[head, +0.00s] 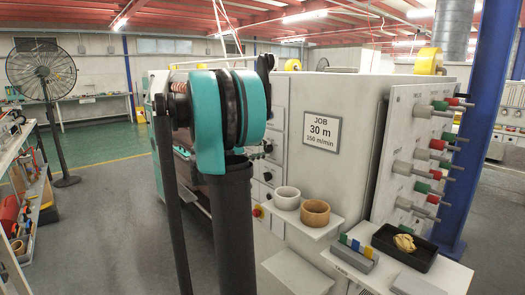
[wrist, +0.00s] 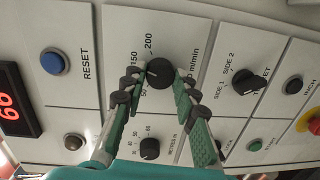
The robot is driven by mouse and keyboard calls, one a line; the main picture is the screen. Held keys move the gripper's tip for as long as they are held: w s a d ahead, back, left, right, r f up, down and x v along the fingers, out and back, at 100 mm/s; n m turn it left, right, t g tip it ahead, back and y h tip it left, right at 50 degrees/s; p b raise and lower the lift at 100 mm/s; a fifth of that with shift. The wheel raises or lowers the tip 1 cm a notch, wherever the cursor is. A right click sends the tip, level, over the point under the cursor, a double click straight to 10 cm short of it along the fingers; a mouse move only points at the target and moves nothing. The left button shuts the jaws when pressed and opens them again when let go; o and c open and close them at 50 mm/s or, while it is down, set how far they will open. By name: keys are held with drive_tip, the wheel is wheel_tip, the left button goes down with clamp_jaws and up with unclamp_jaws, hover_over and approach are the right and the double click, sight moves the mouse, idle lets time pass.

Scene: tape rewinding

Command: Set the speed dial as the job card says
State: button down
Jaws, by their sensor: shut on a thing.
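The job card (head: 321,130) on the cabinet side in the head view reads "JOB 30 m 150 m/min". The speed dial (wrist: 159,74) is a round black knob in the wrist view, with m/min marks including 150 and 200 around it. My gripper (wrist: 161,82) has its green-padded fingers on both sides of this knob and is shut on it. A small light mark shows on the knob, but I cannot tell exactly which number it points at. In the head view my arm hides the gripper and the dial.
Around the dial are the metres knob (wrist: 150,148), the side selector (wrist: 245,82), a blue reset button (wrist: 54,61), a red display (wrist: 18,100) and a red emergency button (wrist: 314,122). Shelves with two cups (head: 286,198) and a black tray (head: 404,247) jut out beside the cabinet.

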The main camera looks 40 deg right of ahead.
drive_tip(key=c, duration=1.2)
unclamp_jaws()
drive_tip(key=shift+o, duration=0.2)
drive_tip(key=shift+a, duration=0.1)
drive_tip(key=a, duration=1.1)
drive_tip(key=shift+a+r, duration=0.35)
drive_tip(key=shift+a, duration=0.05)
drive_tip(key=s+a+f+n+t+y, duration=0.1)
drive_tip(key=s+a+f+y, duration=0.15)
drive_tip(key=f, duration=0.45)
drive_tip(key=s+a+f+t+y, duration=0.1)
drive_tip(key=s+f+y, duration=0.25)
drive_tip(key=f, duration=0.35)
drive_tip(key=s+a+f+t+y, duration=0.1)
drive_tip(key=s+a+f+y, duration=0.4)
drive_tip(key=a+f, duration=0.4)
drive_tip(key=s+a+f+t+y, duration=0.1)
drive_tip(key=s+a+f+y, duration=0.5)
drive_tip(key=a+f, duration=0.3)
drive_tip(key=s+a, duration=0.1)
drive_tip(key=a, duration=0.2)
drive_tip(key=shift+s+a, duration=0.35)
drive_tip(key=shift+s, duration=0.05)
